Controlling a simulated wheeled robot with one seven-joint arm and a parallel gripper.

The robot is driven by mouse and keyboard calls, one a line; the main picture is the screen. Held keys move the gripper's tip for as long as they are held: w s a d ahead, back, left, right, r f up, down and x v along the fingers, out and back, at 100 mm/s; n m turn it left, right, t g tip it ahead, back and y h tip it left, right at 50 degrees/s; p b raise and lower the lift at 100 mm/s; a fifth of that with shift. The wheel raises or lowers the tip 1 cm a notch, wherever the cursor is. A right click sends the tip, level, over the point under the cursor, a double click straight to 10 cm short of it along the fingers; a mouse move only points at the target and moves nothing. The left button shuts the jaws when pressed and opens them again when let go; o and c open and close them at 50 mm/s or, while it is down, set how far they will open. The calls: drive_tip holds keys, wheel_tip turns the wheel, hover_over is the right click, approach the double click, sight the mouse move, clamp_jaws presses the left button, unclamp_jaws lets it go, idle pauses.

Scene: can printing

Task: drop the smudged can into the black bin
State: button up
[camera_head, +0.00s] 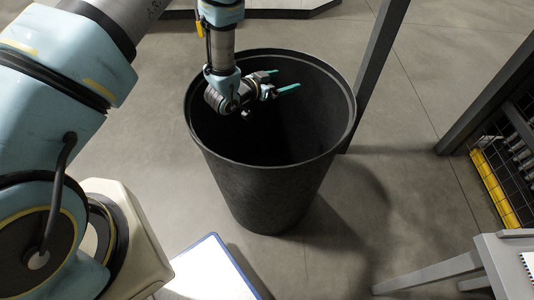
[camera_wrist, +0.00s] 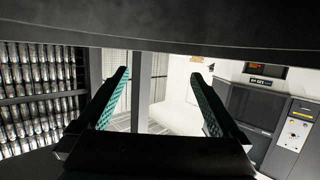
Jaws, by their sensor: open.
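The black bin (camera_head: 270,190) stands upright on the floor in the middle of the head view, with its mouth open. My gripper (camera_head: 288,79) is over the bin's mouth, pointing to the right, with its two green-tipped fingers apart and nothing between them. In the wrist view my gripper (camera_wrist: 160,92) also shows spread and empty. A dark band across the top of that view may be the bin's rim. No smudged can shows in either view. The bottom of the bin is in deep shadow, so I cannot tell what lies in it.
A grey post (camera_head: 376,70) stands close to the bin's right side. A grey table (camera_head: 500,262) is at the lower right, and a white, blue-edged panel (camera_head: 212,270) is at the bottom. Racks of cans (camera_wrist: 38,95) and a machine with dark panels (camera_wrist: 255,110) show in the wrist view.

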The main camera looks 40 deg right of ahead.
drive_tip(key=b+v, duration=0.2)
drive_tip(key=v, duration=0.8)
drive_tip(key=shift+a+r+b, duration=0.15)
drive_tip(key=shift+a+b, duration=0.15)
drive_tip(key=shift+a, duration=0.1)
